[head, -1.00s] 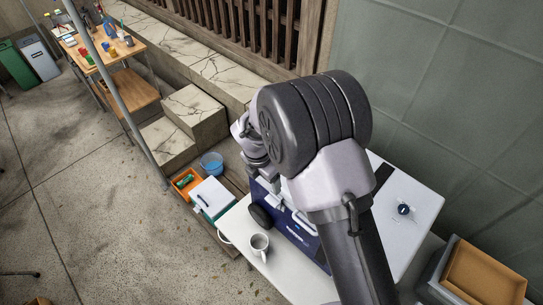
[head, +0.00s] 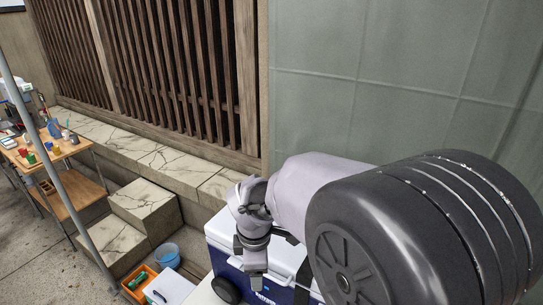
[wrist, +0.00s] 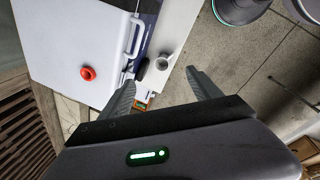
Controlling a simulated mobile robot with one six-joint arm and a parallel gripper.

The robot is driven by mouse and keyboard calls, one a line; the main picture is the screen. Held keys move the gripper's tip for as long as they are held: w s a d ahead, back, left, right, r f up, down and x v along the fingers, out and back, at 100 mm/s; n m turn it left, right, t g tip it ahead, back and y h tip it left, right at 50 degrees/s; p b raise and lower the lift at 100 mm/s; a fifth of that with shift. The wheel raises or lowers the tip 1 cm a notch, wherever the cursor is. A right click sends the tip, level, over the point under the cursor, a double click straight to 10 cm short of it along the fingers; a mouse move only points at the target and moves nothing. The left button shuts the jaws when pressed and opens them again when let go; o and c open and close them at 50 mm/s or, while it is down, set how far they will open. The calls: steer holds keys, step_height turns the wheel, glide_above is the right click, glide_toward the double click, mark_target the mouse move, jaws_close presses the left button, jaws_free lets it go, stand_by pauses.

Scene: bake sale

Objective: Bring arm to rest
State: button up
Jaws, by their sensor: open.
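My arm is folded high in front of the head camera and covers much of the right of that view. My gripper (wrist: 160,90) shows two grey fingers spread apart in the wrist view, with nothing between them. In the head view its end hangs just above or in front of the cooler; the fingers are hard to make out there. The blue cooler with a white lid (head: 222,234) is partly hidden by my arm. In the wrist view its white lid (wrist: 65,30) fills the upper left, with a small red round object (wrist: 88,73) on it.
A blue bucket (head: 167,255) and an orange bin (head: 140,280) sit by stone steps (head: 145,205). A metal pole (head: 65,190) and a wooden table (head: 62,150) are at left.

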steer(key=s+d+f+m+t+b, duration=0.1)
steer(key=s+d+f+m+b, duration=0.1)
steer(key=s+d+m+b, duration=0.2)
steer(key=s+d+f+m+t+y+b, duration=0.1)
steer(key=s+d+f+m+b, duration=0.2)
steer(key=s+m+b, duration=0.6)
steer(key=s+d+f+m+t+b, duration=0.1)
steer(key=s+d+f+m+b, duration=0.2)
steer(key=s+d+m+b, duration=0.3)
steer(key=s+m, duration=0.2)
steer(key=m, duration=0.2)
steer(key=shift+d+f+t+y+b, duration=0.15)
steer(key=shift+f+t+y+b, duration=0.15)
steer(key=shift+y+b, duration=0.1)
steer(key=shift+c, duration=0.4)
